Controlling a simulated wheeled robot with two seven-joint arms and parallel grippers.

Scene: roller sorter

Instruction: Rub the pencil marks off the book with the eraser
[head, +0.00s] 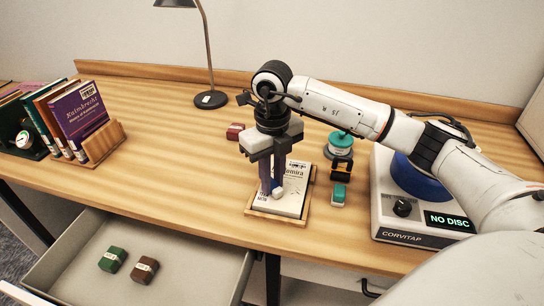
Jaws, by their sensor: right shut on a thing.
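The book (294,189) has a pale cover with dark print and lies on a wooden tray (309,186) near the table's front edge. My right gripper (272,190) points down over the left part of the book and is shut on a small white block, which looks like the eraser (278,194). The eraser is at or just above the cover; I cannot tell whether it touches. The fingers hide part of the cover, and pencil marks cannot be told from print at this size. My left gripper is not in view.
Right of the book are a small green-and-white block (339,194), a teal-topped spool (341,145) and a device reading NO DISC (402,236). Books stand in a wooden holder (104,142) at left. A lamp (211,99) stands behind. An open drawer (190,270) holds two small blocks.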

